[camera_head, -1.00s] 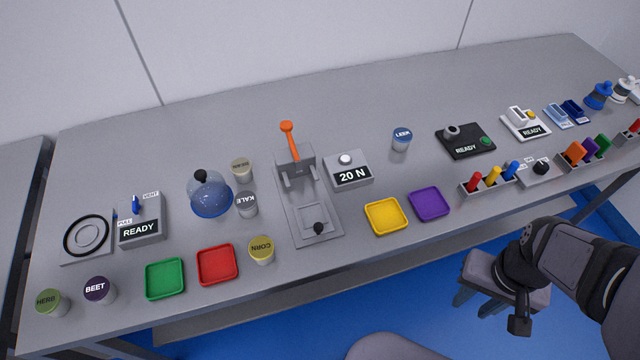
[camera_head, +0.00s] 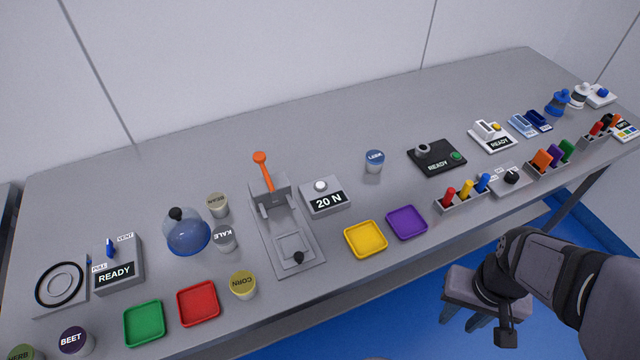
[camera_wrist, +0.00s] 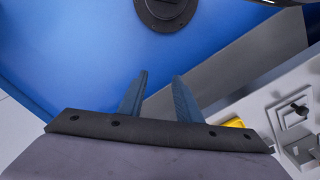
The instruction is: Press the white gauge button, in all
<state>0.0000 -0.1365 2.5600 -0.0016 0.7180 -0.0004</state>
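The white gauge button (camera_head: 320,185) sits on top of a grey gauge box (camera_head: 316,197) near the middle of the table. The box's display reads 20 N. My gripper (camera_head: 480,318) is in front of the table's front edge, low and to the right of the gauge box, and touches nothing on the table. In the wrist view my gripper (camera_wrist: 160,92) has its two blue-grey fingers apart with nothing between them. The button cannot be made out in the wrist view.
A lever press (camera_head: 285,225) with an orange handle stands left of the gauge box. A yellow tray (camera_head: 366,239) and a purple tray (camera_head: 407,222) lie in front of it, to the right. A blue-lidded tub (camera_head: 374,161) stands to its right. The table behind the gauge box is clear.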

